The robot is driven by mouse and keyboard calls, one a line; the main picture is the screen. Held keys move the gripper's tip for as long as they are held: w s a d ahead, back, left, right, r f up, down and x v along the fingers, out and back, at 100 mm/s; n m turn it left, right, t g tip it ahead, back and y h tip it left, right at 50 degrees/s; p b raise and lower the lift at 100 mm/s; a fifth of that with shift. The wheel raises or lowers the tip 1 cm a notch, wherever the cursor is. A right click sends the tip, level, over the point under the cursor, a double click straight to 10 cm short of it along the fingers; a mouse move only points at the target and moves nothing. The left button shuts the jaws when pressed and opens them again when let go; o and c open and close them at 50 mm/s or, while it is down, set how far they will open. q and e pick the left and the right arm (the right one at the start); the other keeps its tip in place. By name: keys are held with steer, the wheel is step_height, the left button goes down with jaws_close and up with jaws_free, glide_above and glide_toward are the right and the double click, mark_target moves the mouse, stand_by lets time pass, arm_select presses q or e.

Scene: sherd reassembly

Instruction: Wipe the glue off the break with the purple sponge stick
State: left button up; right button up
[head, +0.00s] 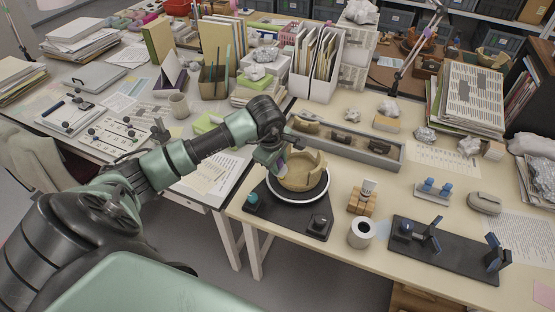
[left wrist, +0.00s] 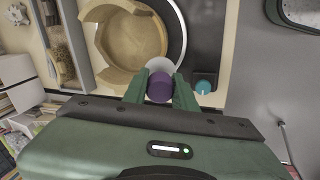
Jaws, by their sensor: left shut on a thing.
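My left gripper (head: 272,158) is at the left side of the broken tan bowl (head: 301,172). It is shut on the purple sponge stick (left wrist: 160,86), which shows between the fingers (left wrist: 159,92) in the left wrist view, with a pale round end towards the bowl. A little purple also shows by the fingertips in the head view. The bowl (left wrist: 128,40) has a stepped, broken rim and sits on a white-rimmed round turntable (head: 318,199). I cannot tell whether the sponge touches the bowl. No glue can be made out. My right gripper is out of view.
The turntable's dark base carries a teal knob (head: 252,198). A grey tray (head: 378,154) with sherds lies behind. A white cup (head: 361,233), a wooden block (head: 362,201) and a black stand (head: 450,250) stand to the right.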

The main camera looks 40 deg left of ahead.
arm_select(q)
steer(key=shift+b+x, duration=0.4)
steer(key=shift+x, duration=0.6)
steer(key=shift+s+d+f, duration=0.2)
steer(key=shift+d, duration=0.5)
steer(key=shift+w+d, duration=0.9)
steer(key=shift+d, duration=1.5)
steer(key=p+v, duration=0.6)
steer(key=v, duration=0.3)
steer(key=shift+w+r, duration=0.3)
steer(key=shift+r, duration=0.05)
